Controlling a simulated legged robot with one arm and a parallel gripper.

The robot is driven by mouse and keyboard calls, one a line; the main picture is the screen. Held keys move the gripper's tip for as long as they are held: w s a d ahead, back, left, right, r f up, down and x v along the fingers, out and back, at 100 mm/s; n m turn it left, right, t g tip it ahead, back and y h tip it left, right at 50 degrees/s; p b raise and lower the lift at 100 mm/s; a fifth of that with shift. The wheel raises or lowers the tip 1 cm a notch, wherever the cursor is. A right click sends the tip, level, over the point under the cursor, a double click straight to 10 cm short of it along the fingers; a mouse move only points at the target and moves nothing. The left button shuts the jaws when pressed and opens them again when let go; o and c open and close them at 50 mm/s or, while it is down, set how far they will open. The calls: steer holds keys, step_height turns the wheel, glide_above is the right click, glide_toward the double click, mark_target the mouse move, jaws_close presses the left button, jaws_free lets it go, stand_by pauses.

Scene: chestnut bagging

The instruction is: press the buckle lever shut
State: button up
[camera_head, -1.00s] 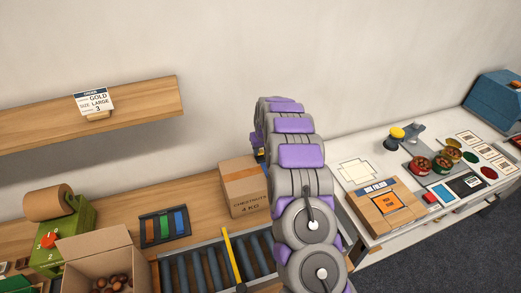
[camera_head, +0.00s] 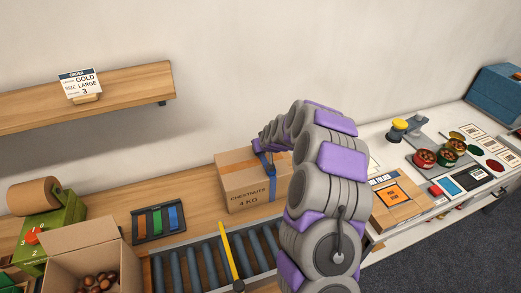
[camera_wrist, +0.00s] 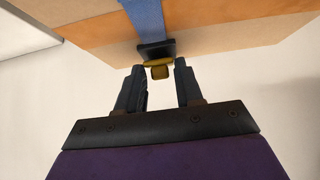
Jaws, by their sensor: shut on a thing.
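The cardboard carton (camera_head: 240,193), marked chestnuts 4 kg, stands on the bench just left of my arm. A blue strap (camera_head: 262,160) runs over its top and down its front. In the wrist view the strap (camera_wrist: 147,18) leads to a dark buckle (camera_wrist: 155,49) with a small gold lever (camera_wrist: 160,71). The lever stands out from the buckle toward my gripper. In the head view my arm hides most of the gripper and the buckle.
A roller conveyor (camera_head: 190,272) with a yellow bar (camera_head: 228,250) lies in front of the carton. An open box of chestnuts (camera_head: 72,262) and a strip rack (camera_head: 158,222) are to the left. A white side table (camera_head: 440,125) with bowls stands right.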

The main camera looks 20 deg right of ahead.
steer(key=shift+s+f+t+b, duration=0.15)
steer(key=shift+f+t+b, duration=0.05)
steer(key=shift+t+b, duration=0.1)
steer(key=o, duration=0.8)
steer(key=shift+r, duration=0.1)
steer(key=shift+s+r, duration=0.3)
steer(key=shift+r, duration=0.15)
steer(key=p+v, duration=0.2)
steer(key=v, duration=1.4)
steer(key=shift+s+p, duration=0.1)
steer(key=shift+p, duration=0.2)
